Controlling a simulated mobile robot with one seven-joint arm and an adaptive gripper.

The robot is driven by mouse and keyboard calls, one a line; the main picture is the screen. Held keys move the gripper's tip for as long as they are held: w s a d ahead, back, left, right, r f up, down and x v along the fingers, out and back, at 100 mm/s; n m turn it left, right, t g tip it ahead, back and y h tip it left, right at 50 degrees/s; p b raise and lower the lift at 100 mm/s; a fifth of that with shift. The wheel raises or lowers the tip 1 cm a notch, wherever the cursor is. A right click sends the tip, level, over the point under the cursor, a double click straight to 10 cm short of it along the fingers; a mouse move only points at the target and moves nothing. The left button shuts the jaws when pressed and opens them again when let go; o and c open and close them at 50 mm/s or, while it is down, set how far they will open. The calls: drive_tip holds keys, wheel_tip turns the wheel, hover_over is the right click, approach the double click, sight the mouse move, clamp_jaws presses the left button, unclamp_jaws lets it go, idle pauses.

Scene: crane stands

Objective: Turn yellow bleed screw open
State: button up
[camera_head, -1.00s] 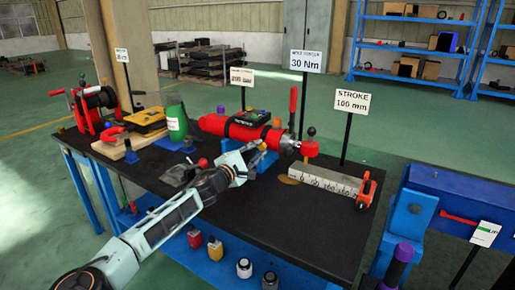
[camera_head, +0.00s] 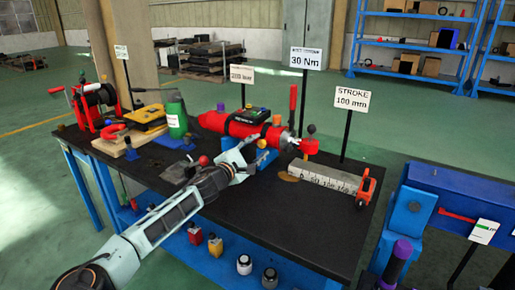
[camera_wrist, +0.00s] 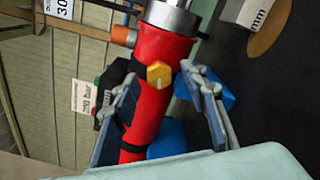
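The yellow hexagonal bleed screw (camera_wrist: 159,75) sits on the side of the red cylinder (camera_wrist: 152,100) in the wrist view. In the head view the red cylinder (camera_head: 212,121) lies on the dark bench, and a small yellow spot by the fingertips looks like the screw (camera_head: 262,144). My gripper (camera_wrist: 161,80) is open, with one finger on each side of the cylinder and the screw between the fingertips in the picture. No contact with the screw shows, and the depth gap is unclear. My gripper (camera_head: 256,152) is in front of the cylinder in the head view.
Blue supports (camera_wrist: 167,138) stand close beside the fingers. A ruler block (camera_head: 322,176) and an orange-red stop (camera_head: 368,187) lie to the right. A green bottle (camera_head: 176,118) and a red-framed reel (camera_head: 95,107) stand left. The front bench top (camera_head: 275,220) is clear.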

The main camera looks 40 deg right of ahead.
drive_tip(key=shift+a, duration=0.1)
drive_tip(key=v, duration=1.1)
drive_tip(key=shift+s+a, duration=0.2)
drive_tip(key=shift+a, duration=0.15)
